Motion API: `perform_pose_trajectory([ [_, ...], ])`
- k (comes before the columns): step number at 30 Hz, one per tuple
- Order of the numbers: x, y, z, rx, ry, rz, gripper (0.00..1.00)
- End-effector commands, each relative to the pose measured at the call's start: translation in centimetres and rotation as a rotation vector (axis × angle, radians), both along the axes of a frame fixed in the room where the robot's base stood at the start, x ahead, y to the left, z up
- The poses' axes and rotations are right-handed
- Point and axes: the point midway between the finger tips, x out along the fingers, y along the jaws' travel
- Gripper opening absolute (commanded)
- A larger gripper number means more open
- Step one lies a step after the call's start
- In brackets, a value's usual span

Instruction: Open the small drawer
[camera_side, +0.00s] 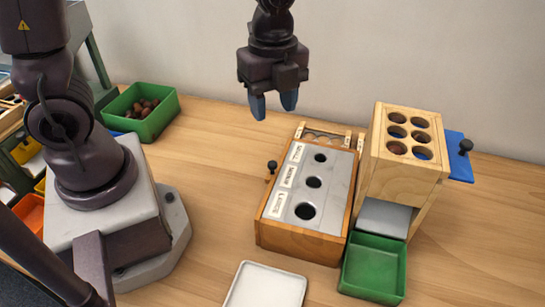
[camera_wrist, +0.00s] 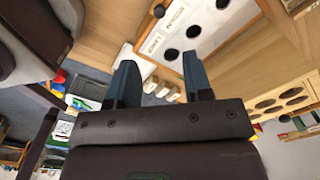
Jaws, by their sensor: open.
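The wooden sorting box (camera_side: 300,243) stands on the table with a grey top that has three holes and labels. The small hole (camera_side: 320,157) is at the far end. A black knob (camera_side: 271,166) sticks out from the box's left side, near the small and medium labels; a dark knob also shows in the wrist view (camera_wrist: 158,10). The drawer fronts on that side are hidden in the side view, so I cannot tell how far the small drawer is out. My gripper (camera_side: 273,103) is open and empty, pointing down, above and behind the box's far end, clear of the knob.
A wooden stand with several holes (camera_side: 400,172) is right of the box, with a blue slide and black knob (camera_side: 465,146). A green tray (camera_side: 373,270) is in front of it. A white tray (camera_side: 266,288) lies in front. A green bin of chestnuts (camera_side: 155,125) is at back left.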

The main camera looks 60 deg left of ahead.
Motion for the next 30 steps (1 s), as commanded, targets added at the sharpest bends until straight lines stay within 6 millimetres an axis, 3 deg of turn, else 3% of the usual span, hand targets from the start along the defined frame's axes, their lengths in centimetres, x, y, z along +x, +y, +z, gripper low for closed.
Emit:
perform_pose_trajectory([
  [5,-0.1,0.0,-1.9,0.001,0.007,-0.010,0.46],
  [18,-0.2,0.0,-10.6,0.001,0.007,-0.008,0.46],
  [24,-0.1,0.0,-12.5,0.000,0.003,-0.007,0.46],
  [30,-0.1,0.0,-12.9,0.000,0.001,-0.006,0.46],
])
